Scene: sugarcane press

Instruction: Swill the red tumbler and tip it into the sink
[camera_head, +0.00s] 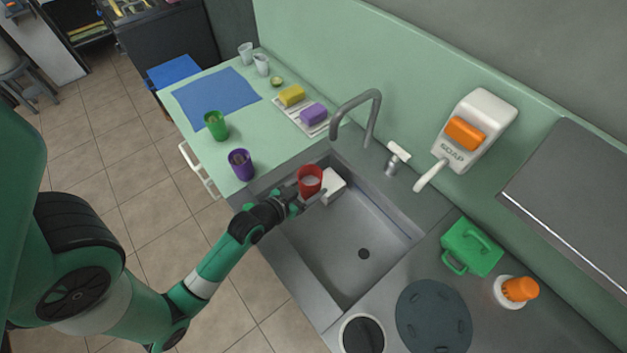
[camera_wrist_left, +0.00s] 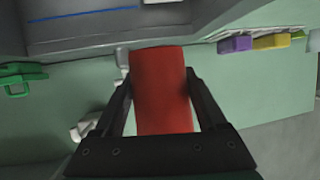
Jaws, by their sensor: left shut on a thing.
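The red tumbler (camera_head: 309,181) is over the left end of the sink (camera_head: 345,285) in the head view. My left gripper (camera_head: 296,196) is shut on the tumbler's side. In the left wrist view the red tumbler (camera_wrist_left: 162,90) sits between the two dark fingers of the left gripper (camera_wrist_left: 163,105). The grey tap (camera_head: 372,115) arches up behind the sink, to the right of the tumbler. My right gripper is not in view.
A white block (camera_head: 334,187) shows right beside the tumbler. A green cup (camera_head: 216,126) and a purple cup (camera_head: 240,164) stand on the counter at left. Yellow and purple sponges (camera_head: 313,113) lie behind them. A soap dispenser (camera_head: 478,130) hangs on the wall. The right basin floor is clear.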

